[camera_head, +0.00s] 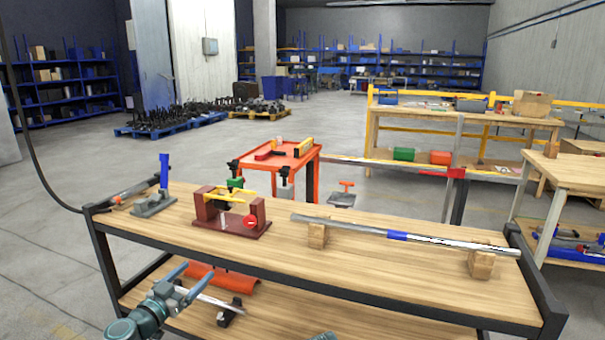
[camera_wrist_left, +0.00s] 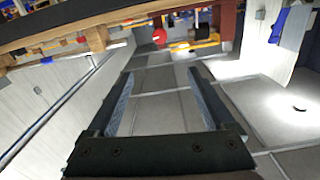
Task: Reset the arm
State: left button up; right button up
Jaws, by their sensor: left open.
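My left gripper (camera_head: 195,275) is open and empty, in front of the workbench's front edge at the lower left of the head view. Its two fingers stand apart in the left wrist view (camera_wrist_left: 160,72), with only floor between them. On the wooden workbench (camera_head: 290,262) stand a dark red device (camera_head: 228,215) with yellow bars and a red knob, and a grey-based device (camera_head: 153,203) with an upright blue handle. A long metal bar (camera_head: 350,228) with a blue band rests on two wooden blocks (camera_head: 317,235). My right gripper is not seen.
The bench's lower shelf holds an orange curved piece (camera_head: 222,277) and a metal rod, partly hidden by my left arm. A red cart (camera_head: 277,158) stands behind the bench. Other work tables (camera_head: 460,118) stand at the right. Open floor lies at the left.

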pick_arm(q)
jog(key=s+d+f+m+g+h, duration=0.1)
jog(key=s+d+f+g, duration=0.2)
jog(key=d, duration=0.4)
jog(key=s+d+f+m+g+h, duration=0.1)
jog(key=d+f+g, duration=0.3)
jog(key=d+f, duration=0.15)
jog(key=s+d+f+g+h, duration=0.1)
jog(key=s+d+f+g, duration=0.25)
jog(key=d, duration=0.45)
jog(key=s+d+f+n+g+y, duration=0.1)
jog(key=s+f+n+g+y, duration=0.15)
jog(key=s+f+y, duration=0.35)
jog(key=s+d+f+n+g+y, duration=0.1)
jog(key=s+f+g+y, duration=0.3)
jog(key=s, duration=0.4)
notch_tip(320, 180, up, 28)
jog(key=p, duration=2.7)
jog(key=shift+s+a+p, duration=0.3)
jog(key=shift+s+p, duration=0.05)
jog(key=shift+p, duration=0.05)
